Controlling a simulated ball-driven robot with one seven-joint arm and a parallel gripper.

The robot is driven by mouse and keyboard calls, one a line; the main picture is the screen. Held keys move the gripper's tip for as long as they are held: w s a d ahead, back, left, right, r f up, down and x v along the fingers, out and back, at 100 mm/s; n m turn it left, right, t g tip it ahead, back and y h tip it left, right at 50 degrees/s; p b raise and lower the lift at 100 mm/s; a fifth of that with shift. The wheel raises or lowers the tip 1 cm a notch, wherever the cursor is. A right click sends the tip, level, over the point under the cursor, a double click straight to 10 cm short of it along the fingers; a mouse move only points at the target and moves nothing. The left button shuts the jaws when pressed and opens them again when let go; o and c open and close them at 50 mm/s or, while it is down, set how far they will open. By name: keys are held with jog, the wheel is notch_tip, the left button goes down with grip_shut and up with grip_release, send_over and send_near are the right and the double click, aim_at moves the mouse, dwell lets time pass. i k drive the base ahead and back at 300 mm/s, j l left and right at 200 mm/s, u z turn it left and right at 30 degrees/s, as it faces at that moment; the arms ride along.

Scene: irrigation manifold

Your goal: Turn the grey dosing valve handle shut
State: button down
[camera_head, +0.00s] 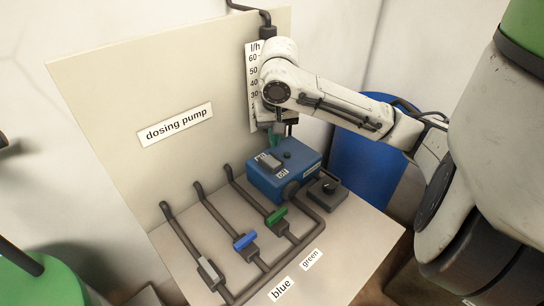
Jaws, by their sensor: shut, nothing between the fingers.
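The grey valve handle (208,268) is on the leftmost of three dark pipes, low in the head view. It lies roughly in line with its pipe. The blue handle (244,240) and the green handle (277,215) lie across their pipes. My gripper (275,138) is up and to the right of the grey handle, in front of the flow scale and above the blue pump. It is shut, with nothing seen in it, and well apart from all three handles. The fingertips are small and partly hard to make out.
The blue pump box (265,184) stands behind the pipes, with a dark knob box (327,193) beside it. A cream back panel (110,80) carries a "dosing pump" label (175,124). A blue drum (365,150) stands at right. The front right board is clear.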

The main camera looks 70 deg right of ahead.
aim_at(213, 277)
jog(key=k+j, duration=0.8)
jog(key=k, duration=0.05)
